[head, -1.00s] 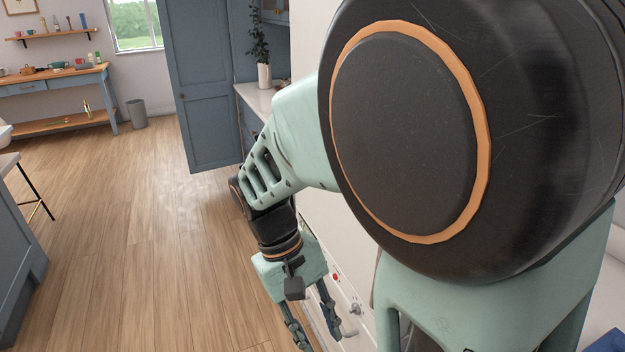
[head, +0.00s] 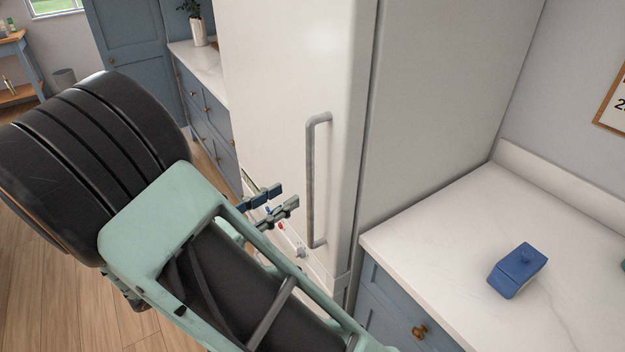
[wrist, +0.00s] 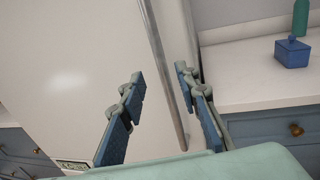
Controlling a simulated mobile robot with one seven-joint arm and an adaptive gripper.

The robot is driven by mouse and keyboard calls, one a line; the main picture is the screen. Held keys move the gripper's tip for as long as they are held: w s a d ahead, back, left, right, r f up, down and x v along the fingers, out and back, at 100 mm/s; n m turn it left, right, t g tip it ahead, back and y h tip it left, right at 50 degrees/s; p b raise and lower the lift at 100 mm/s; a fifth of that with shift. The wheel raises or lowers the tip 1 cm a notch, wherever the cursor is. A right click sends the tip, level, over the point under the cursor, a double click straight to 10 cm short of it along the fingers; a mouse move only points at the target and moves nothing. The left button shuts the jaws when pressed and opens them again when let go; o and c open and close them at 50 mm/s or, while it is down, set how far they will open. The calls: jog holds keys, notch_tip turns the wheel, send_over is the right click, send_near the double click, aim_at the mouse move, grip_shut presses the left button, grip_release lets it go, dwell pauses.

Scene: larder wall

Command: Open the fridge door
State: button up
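The white fridge door (head: 275,90) is shut in the head view. Its long grey upright bar handle (head: 311,180) is near the door's right edge. My gripper (head: 284,196) is open and empty, with its fingertips just left of the handle's lower half, apart from it in the picture. In the wrist view, the door (wrist: 75,70) fills the left side. The handle (wrist: 168,80) runs between the two spread fingers of my gripper (wrist: 157,82), closer to the right finger. Whether it lies within finger depth I cannot tell.
A white counter (head: 440,240) with a blue lidded box (head: 516,270) stands right of the fridge. A green bottle (wrist: 300,18) shows behind the box in the wrist view. Blue cabinets (head: 205,120) stand beyond the fridge at left. Wooden floor (head: 50,310) is free at lower left.

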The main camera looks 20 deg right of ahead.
aim_at(307, 183)
jog(key=x, duration=0.9)
jog(key=shift+s+p, duration=0.1)
jog(key=shift+p, duration=0.25)
grip_shut()
